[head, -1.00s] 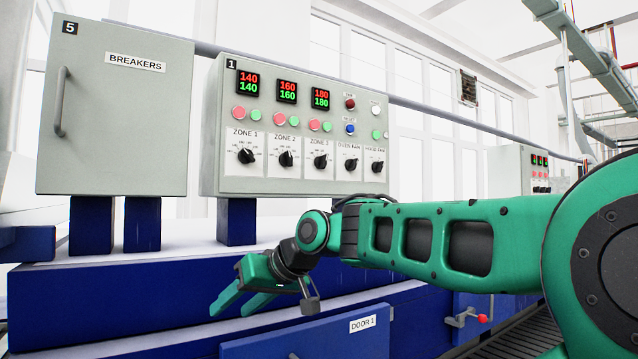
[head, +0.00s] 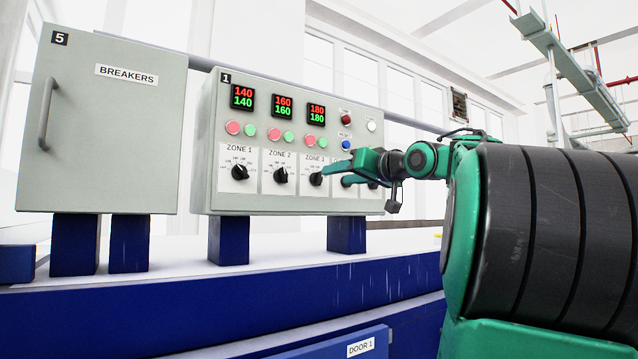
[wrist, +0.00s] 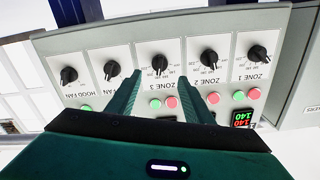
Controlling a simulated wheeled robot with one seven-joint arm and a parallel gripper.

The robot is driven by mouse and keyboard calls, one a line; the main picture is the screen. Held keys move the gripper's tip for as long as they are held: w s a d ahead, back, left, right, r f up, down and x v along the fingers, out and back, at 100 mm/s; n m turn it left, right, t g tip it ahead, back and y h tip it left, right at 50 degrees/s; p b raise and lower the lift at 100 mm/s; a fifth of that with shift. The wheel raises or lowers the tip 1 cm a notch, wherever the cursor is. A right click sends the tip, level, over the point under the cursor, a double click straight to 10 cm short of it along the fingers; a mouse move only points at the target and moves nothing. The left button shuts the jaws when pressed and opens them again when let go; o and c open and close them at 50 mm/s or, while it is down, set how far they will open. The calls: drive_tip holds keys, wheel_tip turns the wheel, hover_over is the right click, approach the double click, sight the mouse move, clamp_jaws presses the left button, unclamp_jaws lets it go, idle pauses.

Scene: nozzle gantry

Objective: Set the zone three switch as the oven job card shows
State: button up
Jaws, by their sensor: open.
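The zone three switch (head: 316,180) is a black knob on a white plate, third from the left on the grey control panel numbered 1. It also shows in the wrist view (wrist: 159,62), which is upside down. My gripper (head: 334,176) is open at the panel's front. In the wrist view its two green fingers (wrist: 160,74) lie either side of the zone three plate, with the knob between and just beyond the tips. I cannot tell whether they touch anything. The zone three display (head: 317,113) reads 180 over 180. I cannot make out the oven job card.
Zone 2 knob (head: 281,175) and zone 1 knob (head: 239,172) are to the left. In the wrist view the fan knob (wrist: 112,69) is close beside one finger. Pink and green buttons sit above the knobs. The breakers cabinet (head: 115,130) stands left.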

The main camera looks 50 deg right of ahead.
sight(321, 178)
drive_tip(key=x, duration=0.8)
drive_tip(key=shift+w, duration=0.3)
